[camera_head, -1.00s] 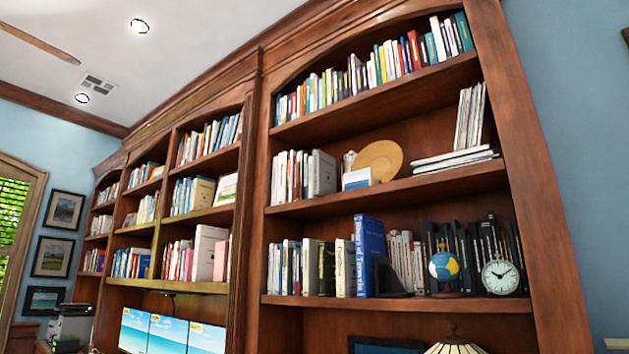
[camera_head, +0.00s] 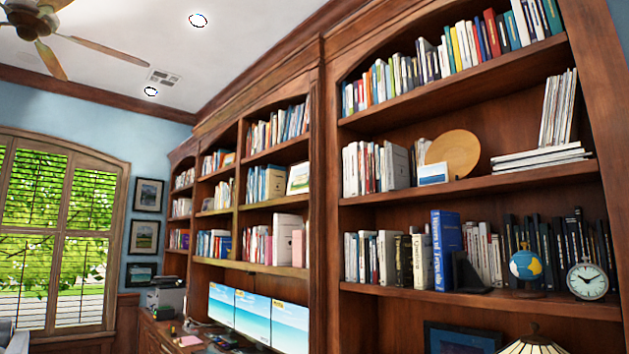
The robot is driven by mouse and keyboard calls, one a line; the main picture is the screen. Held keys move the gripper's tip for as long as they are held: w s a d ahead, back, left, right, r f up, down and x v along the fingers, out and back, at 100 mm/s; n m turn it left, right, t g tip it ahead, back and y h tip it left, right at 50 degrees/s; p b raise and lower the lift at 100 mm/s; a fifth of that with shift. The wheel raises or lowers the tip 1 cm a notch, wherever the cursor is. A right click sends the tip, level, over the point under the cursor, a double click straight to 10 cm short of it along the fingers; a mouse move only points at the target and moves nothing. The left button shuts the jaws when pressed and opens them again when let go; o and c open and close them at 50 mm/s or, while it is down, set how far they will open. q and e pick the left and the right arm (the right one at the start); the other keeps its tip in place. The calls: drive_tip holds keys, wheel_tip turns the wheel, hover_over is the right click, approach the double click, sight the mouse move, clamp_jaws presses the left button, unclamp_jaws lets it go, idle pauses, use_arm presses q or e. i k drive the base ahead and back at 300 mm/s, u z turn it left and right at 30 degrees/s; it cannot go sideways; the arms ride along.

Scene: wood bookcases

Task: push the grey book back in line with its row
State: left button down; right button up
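Several pale books stand in rows, and I cannot tell for certain which is the grey book. A light grey book (camera_head: 397,167) ends the upright row on the right bookcase's middle shelf, and its broad side shows. Another pale grey book (camera_head: 387,257) stands on the shelf below, beside darker books, with part of its side showing. Whether either stands out past its row is unclear at this distance. Neither of my grippers is in view.
The middle shelf also holds a round wooden plate (camera_head: 454,153) and a small framed picture (camera_head: 432,174). Below stand a blue book (camera_head: 446,249), a globe (camera_head: 525,264) and a clock (camera_head: 587,281). Monitors (camera_head: 254,315) stand on the desk at lower left.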

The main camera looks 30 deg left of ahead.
sight(398, 172)
drive_tip(key=u, duration=1.75)
drive_tip(key=i, duration=2.1)
drive_tip(key=z, duration=1.15)
drive_tip(key=i, duration=1.1)
drive_tip(key=z, duration=1.15)
